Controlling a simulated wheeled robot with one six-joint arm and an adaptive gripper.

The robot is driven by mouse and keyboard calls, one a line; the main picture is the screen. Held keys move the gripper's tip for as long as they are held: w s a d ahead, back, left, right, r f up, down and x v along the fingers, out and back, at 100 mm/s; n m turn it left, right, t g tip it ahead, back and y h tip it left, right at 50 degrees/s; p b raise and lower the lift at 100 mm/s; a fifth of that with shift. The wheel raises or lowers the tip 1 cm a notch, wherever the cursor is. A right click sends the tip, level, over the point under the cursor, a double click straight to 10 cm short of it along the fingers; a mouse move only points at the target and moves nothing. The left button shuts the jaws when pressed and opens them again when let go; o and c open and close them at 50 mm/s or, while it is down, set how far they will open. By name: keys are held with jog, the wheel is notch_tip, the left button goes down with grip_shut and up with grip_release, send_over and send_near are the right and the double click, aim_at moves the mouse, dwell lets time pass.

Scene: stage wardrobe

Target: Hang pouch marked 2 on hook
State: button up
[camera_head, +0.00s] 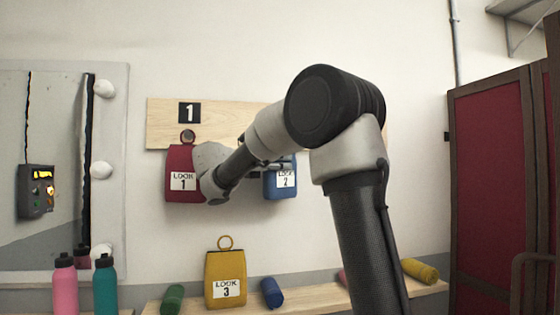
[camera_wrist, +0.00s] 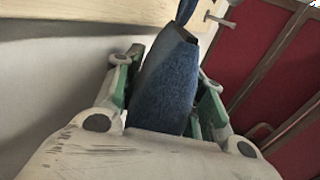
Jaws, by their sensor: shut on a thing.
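The blue pouch marked 2 (camera_head: 288,189) is in front of the wall, just below the wooden board (camera_head: 225,112), partly hidden by my arm. My gripper (camera_head: 272,165) is shut on it. In the wrist view the pouch (camera_wrist: 165,85) sits between the two green-padded fingers (camera_wrist: 168,90), its strap running up out of the picture past the board's lower edge. A metal hook (camera_wrist: 220,20) sticks out at the upper right there, apart from the pouch body. I cannot tell whether the strap touches any hook. My arm hides the board's middle in the head view.
A red pouch marked 1 (camera_head: 184,163) hangs under the number 1 sign (camera_head: 189,113). A yellow pouch marked 3 (camera_head: 226,285) stands on the bench (camera_head: 318,301) below, among rolled cloths. Bottles (camera_head: 65,288) and a mirror are left; a red folding screen (camera_head: 490,180) is right.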

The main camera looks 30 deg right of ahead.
jog(key=o, duration=1.2)
